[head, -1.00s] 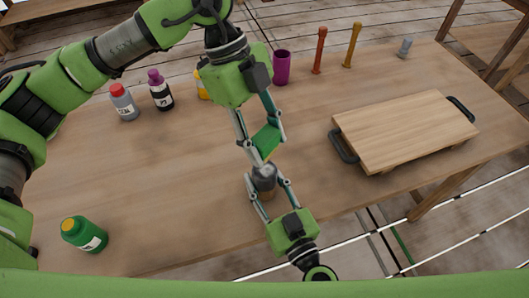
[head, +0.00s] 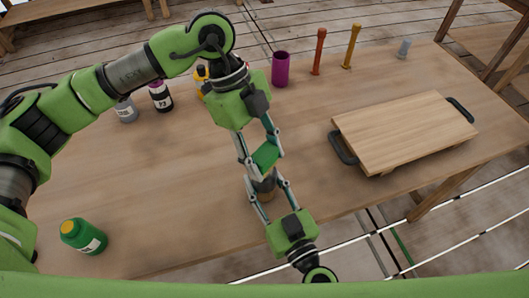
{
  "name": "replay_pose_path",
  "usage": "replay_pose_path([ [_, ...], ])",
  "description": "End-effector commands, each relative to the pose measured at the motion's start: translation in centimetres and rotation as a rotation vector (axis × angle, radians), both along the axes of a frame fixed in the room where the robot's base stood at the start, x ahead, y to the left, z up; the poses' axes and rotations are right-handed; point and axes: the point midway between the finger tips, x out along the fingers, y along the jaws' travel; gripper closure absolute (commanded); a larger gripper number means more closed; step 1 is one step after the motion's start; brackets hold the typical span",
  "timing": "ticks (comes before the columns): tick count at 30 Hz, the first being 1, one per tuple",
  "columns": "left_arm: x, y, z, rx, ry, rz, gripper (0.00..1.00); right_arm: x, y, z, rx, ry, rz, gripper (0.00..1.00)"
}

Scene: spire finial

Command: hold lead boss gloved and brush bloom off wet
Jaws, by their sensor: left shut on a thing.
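My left gripper (head: 262,160) comes down from above, shut on a flat green piece, likely the brush (head: 266,157). Its working end is hard to make out. Just below it is a small grey-brown round piece, apparently the lead boss (head: 265,188). My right gripper (head: 265,186) reaches up from the bottom with a finger on each side of the boss and appears shut on it. The green piece is right over the boss and partly hides its top. I cannot tell whether they touch.
Orange (head: 318,52) and yellow (head: 351,47) sticks stand at the back. A wooden board (head: 405,130) lies right.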

Motion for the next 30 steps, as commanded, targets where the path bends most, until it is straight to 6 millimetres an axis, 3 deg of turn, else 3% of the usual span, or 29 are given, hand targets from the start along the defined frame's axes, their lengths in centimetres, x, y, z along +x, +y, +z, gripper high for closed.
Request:
replay_pose_path([
  [30,0.03,0.00,-0.82,0.000,0.000,0.000,0.76,-0.01,0.02,0.00,0.000,0.000,0.000,0.86],
])
